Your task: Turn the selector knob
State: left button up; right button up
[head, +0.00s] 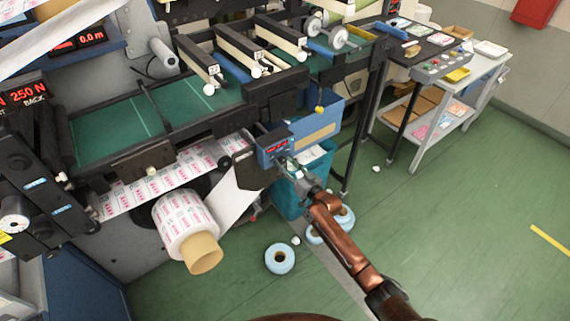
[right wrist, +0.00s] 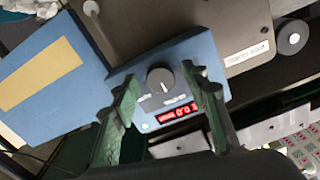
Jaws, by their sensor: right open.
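The selector knob (right wrist: 160,80) is a dark grey round knob with a pale pointer line, on a blue control box (right wrist: 205,48) with a red lit display (right wrist: 178,114). In the right wrist view my right gripper (right wrist: 160,90) is open, with its green-lined fingers on either side of the knob, apart from it. In the head view the blue box (head: 268,157) is on the front of the machine, and my right gripper (head: 285,165) is right at it, hiding the knob. My left gripper is not in view.
A printed label roll (head: 185,222) on a tan core sticks out left of the box. A teal bin (head: 290,200) stands below, with pale blue rolls (head: 280,258) on the floor. A blue block with a tan panel (head: 315,132) is beside the box. Green floor at right is open.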

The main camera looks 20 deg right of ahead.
jog(key=shift+w, duration=0.1)
jog(key=shift+c, duration=0.7)
grip_shut()
jog(key=m, duration=0.4)
jog(key=shift+m+p, duration=0.3)
jog(key=shift+p, duration=0.05)
jog(key=m, duration=0.4)
jog(key=shift+m, duration=0.3)
